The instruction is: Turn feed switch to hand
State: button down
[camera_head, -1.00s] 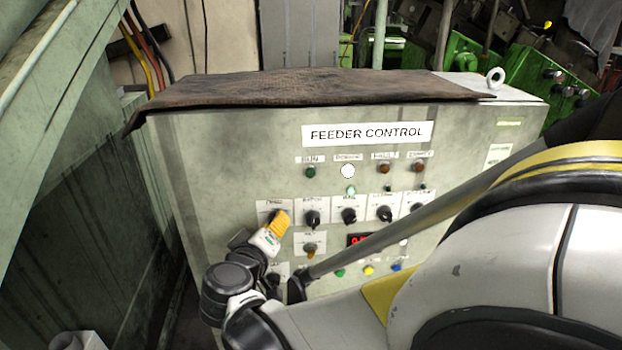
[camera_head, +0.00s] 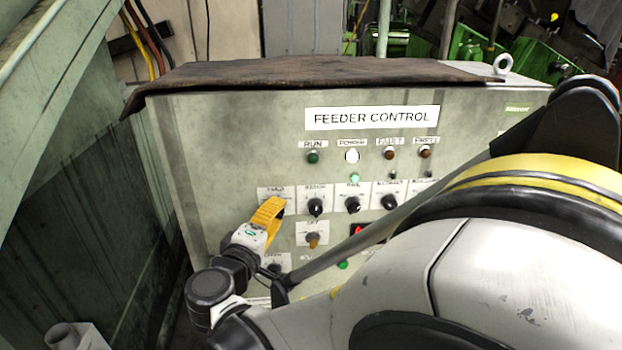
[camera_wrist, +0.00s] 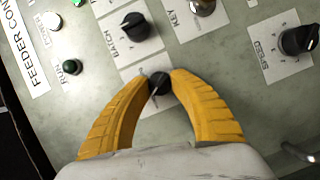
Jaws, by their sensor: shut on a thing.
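The leftmost knob in the selector row of the feeder control panel (camera_head: 225,140) is at my gripper (camera_head: 271,207). Its white label plate (camera_head: 272,193) shows partly behind the fingers, and its small print is hard to read. In the wrist view the knob (camera_wrist: 158,84) is black and round with a pale pointer mark. My gripper's orange fingers (camera_wrist: 160,76) curve in from both sides and are shut on it. The fingers hide the knob in the head view and part of its plate in the wrist view.
The BATCH knob (camera_wrist: 135,26) is close beside the held knob. A SPEED knob (camera_wrist: 297,40), a key switch (camera_wrist: 203,7) and the RUN lamp (camera_wrist: 71,67) are nearby. A brown cloth (camera_head: 310,72) covers the cabinet top. My arm hides the panel's lower right.

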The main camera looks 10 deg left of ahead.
jog(key=shift+n+t+b, duration=0.5)
jog(key=shift+n+b, duration=0.05)
jog(key=shift+n, duration=0.55)
jog(key=c, duration=1.1)
grip_release()
jog(key=shift+w, duration=0.1)
jog(key=s, duration=0.4)
jog(key=s+a, duration=0.1)
jog(key=s, duration=0.3)
jog(key=s+a, duration=0.1)
jog(key=s, duration=0.3)
jog(key=shift+f, duration=0.1)
